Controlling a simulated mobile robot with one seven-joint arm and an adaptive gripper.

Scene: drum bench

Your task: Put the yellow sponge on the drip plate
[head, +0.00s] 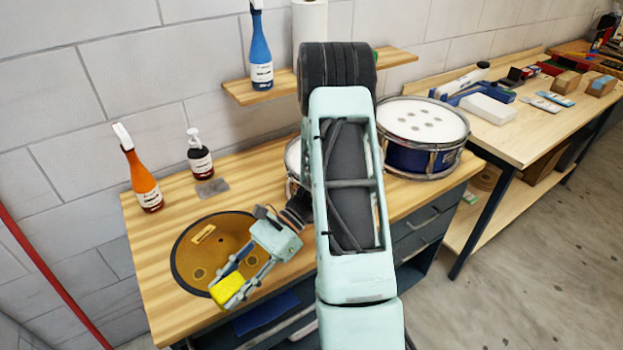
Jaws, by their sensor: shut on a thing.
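The yellow sponge (226,292) is in my gripper (234,285), which is shut on it. The fingers lie along both sides of the sponge, and part of it is hidden by them. The sponge appears over the front right edge of a round bronze cymbal (185,262); I cannot tell whether it touches it. A small flat grey plate (212,188), which looks like the drip plate, lies on the wooden bench in front of the dark soap bottle. It is bare and lies behind my gripper, apart from it.
An orange spray bottle (145,180) and the dark pump bottle (199,160) stand near the grey plate. A blue spray bottle (261,60) stands on a wall shelf (240,92). A blue drum (420,155) stands at the bench's right; another drum is mostly hidden behind my arm.

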